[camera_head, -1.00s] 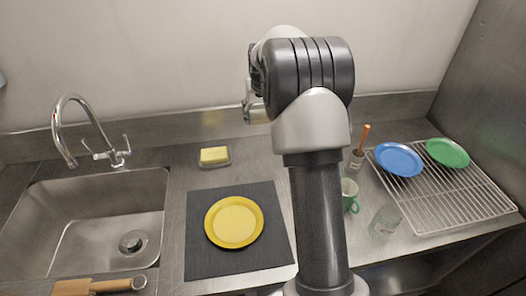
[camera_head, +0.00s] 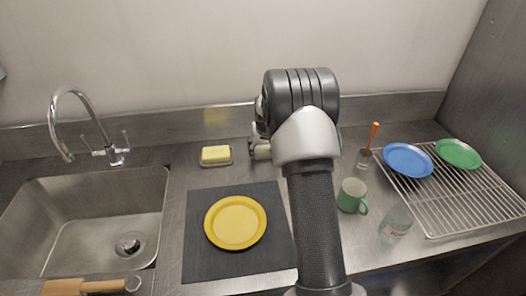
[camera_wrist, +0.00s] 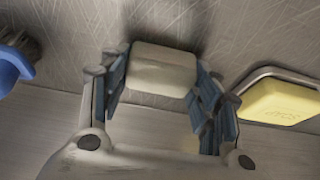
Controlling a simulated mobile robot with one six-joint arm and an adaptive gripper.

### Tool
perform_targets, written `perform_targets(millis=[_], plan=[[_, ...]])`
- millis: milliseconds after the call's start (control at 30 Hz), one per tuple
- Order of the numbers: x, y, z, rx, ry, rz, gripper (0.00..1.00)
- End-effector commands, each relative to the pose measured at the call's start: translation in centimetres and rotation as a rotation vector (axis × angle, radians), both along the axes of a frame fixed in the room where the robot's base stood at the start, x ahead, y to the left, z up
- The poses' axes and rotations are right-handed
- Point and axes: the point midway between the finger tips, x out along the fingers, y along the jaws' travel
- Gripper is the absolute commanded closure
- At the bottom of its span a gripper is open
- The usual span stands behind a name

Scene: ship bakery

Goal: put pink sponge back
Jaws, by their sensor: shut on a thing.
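My gripper (camera_wrist: 160,82) is shut on a pale, rounded block (camera_wrist: 164,66), with its blue-padded fingers on either side of it. The block looks beige-grey in the wrist view; I cannot make out pink. It is close to the steel surface; I cannot tell whether it touches. In the head view my gripper (camera_head: 260,150) is low near the back of the counter, mostly hidden by my arm, just right of the yellow soap (camera_head: 216,154) in its dish. The soap also shows in the wrist view (camera_wrist: 284,101). No other sponge is visible.
A yellow plate (camera_head: 236,222) lies on a dark mat (camera_head: 200,265). The sink (camera_head: 60,225) is at left. A green mug (camera_head: 350,195), a glass (camera_head: 396,222) and a rack (camera_head: 445,215) with blue and green plates are at right. A blue object (camera_wrist: 12,68) shows in the wrist view.

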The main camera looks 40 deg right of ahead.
Motion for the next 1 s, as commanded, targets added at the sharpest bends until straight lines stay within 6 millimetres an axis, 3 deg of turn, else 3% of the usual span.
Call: perform_targets(millis=[367,400,600,667,1000], plan=[[0.05,-0.03,-0.35,-0.001,-0.002,0.0,0.62],[0.07,-0.03,-0.23,-0.001,-0.003,0.0,0.4],[0.06,-0.03,-0.2,-0.001,-0.003,0.0,0.27],[0.06,-0.03,-0.2,-0.001,-0.003,0.0,0.23],[0.07,-0.03,-0.05,-0.001,-0.003,0.0,0.23]])
